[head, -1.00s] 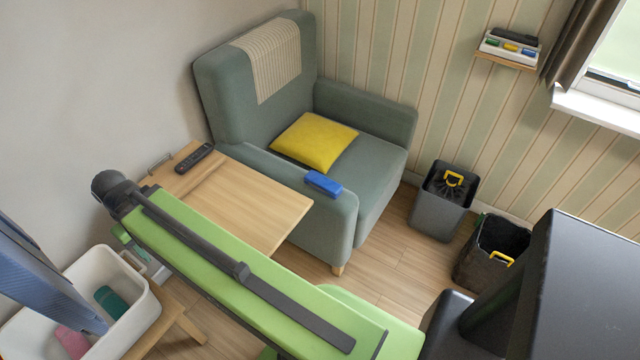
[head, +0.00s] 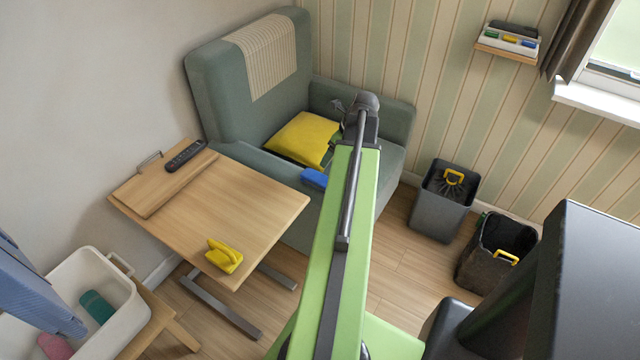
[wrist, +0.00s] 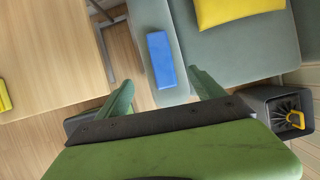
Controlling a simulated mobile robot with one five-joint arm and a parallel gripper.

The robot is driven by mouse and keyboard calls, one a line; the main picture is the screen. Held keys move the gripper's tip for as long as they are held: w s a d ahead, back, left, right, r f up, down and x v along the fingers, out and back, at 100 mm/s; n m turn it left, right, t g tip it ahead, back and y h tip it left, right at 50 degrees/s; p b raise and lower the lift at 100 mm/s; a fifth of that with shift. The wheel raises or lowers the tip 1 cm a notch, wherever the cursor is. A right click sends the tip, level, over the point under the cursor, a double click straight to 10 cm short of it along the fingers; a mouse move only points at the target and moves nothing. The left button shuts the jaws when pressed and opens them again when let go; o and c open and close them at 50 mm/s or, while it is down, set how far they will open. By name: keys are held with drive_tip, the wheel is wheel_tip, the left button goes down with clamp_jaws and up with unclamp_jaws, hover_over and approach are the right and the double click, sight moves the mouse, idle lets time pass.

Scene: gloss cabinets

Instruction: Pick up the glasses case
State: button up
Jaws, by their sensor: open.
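A blue oblong case (head: 312,178), which looks like the glasses case, lies on the front part of the armchair's near armrest (head: 282,168). My arm hides its right end in the head view. In the wrist view the blue case (wrist: 161,60) lies lengthwise between and beyond the fingertips of my gripper (wrist: 160,78). The gripper is open and empty, its two green fingers spread wide. In the head view my arm mostly hides the gripper, which is over the armchair seat side.
A wooden overbed table (head: 215,205) stands left of the armrest, with a black remote (head: 185,155) and a yellow object (head: 223,256) on it. A yellow cushion (head: 300,138) lies on the seat. Two dark bins (head: 442,205) stand at the right.

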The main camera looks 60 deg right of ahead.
drive_tip(key=b, duration=1.2)
approach(318, 177)
drive_tip(key=x, duration=0.5)
drive_tip(key=shift+a+f, duration=0.1)
drive_tip(key=shift+f, duration=0.1)
drive_tip(key=shift+w+p, duration=0.15)
drive_tip(key=shift+p, duration=0.15)
drive_tip(key=b+x, duration=0.5)
drive_tip(key=shift+f, duration=0.2)
drive_tip(key=shift+r, duration=0.2)
drive_tip(key=shift+c, duration=0.5)
drive_tip(key=c, duration=1.4)
